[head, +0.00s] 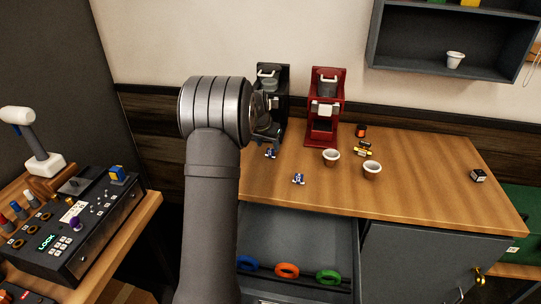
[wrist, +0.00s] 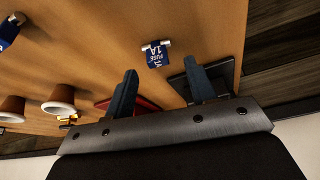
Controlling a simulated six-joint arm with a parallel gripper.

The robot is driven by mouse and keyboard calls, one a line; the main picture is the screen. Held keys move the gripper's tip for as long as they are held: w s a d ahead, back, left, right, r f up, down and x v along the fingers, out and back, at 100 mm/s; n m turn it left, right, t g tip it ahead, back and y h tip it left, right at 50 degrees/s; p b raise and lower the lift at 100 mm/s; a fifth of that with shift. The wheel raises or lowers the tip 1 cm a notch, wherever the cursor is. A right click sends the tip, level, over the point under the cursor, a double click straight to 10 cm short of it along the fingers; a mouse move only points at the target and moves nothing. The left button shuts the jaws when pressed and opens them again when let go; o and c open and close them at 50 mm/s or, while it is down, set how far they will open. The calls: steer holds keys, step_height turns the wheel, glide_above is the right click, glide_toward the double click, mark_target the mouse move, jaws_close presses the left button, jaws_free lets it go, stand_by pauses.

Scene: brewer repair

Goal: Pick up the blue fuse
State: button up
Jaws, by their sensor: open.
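Two blue fuses lie on the wooden counter. One blue fuse (head: 271,153) is in front of the black brewer (head: 286,80); in the wrist view this fuse (wrist: 155,56) shows "FUSE 1A" and metal ends. The other blue fuse (head: 298,178) lies nearer the counter's front; it also shows at the top left of the wrist view (wrist: 10,32). My gripper (wrist: 160,72) is open and empty. In the wrist view the first fuse appears just beyond and between the fingertips, apart from both. In the head view my arm largely hides the gripper.
A red brewer (head: 326,105) stands right of the black one. Two cups (head: 331,157) (head: 372,169), an orange-black part (head: 361,130) and yellow fuses (head: 363,149) are to the right. An open drawer (head: 300,235) holds coloured rings. The counter's right side is mostly clear.

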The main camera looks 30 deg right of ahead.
mark_target(270, 150)
steer(key=x, duration=0.4)
steer(key=shift+s, duration=0.15)
steer(key=c, duration=0.8)
steer(key=shift+r, duration=0.1)
